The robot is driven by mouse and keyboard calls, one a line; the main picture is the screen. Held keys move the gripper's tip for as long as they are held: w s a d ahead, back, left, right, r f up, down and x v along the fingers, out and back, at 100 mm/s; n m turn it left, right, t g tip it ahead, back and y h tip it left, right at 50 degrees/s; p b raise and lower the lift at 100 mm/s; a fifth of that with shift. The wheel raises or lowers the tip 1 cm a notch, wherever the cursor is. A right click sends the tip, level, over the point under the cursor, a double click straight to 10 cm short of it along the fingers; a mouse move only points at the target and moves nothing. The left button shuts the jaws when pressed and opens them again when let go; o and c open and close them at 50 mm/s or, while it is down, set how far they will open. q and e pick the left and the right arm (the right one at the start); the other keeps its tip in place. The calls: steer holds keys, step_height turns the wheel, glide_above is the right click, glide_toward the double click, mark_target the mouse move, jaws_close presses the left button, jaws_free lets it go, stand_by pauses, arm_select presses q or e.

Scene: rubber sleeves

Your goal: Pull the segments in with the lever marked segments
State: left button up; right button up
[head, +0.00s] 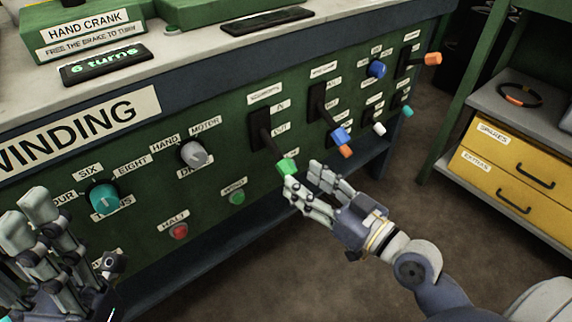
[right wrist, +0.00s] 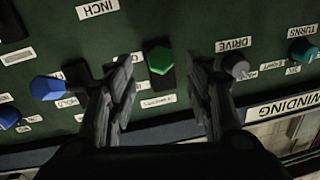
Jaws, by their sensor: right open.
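The segments lever has a green handle tip (head: 286,168) and a dark arm in a black slot plate under a blurred label on the green panel. IN and OUT labels stand beside the slot, and the lever hangs down past OUT. My right gripper (head: 304,178) is open just below and right of the green tip. In the right wrist view, the green tip (right wrist: 160,60) shows in the gap between the open right fingers (right wrist: 166,85); I cannot tell whether they touch it. My left gripper (head: 30,222) is at the lower left, its opening unclear.
A blue-tipped lever (head: 340,138) and an orange-tipped lever (head: 432,59) stand farther right on the panel. A grey drive knob (head: 194,154), a teal knob (head: 104,198), a red button (head: 179,231) and a green button (head: 237,198) are to the left. Yellow drawers (head: 510,175) stand at right.

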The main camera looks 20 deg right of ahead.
mark_target(287, 168)
steer(key=shift+x, duration=3)
jaws_close()
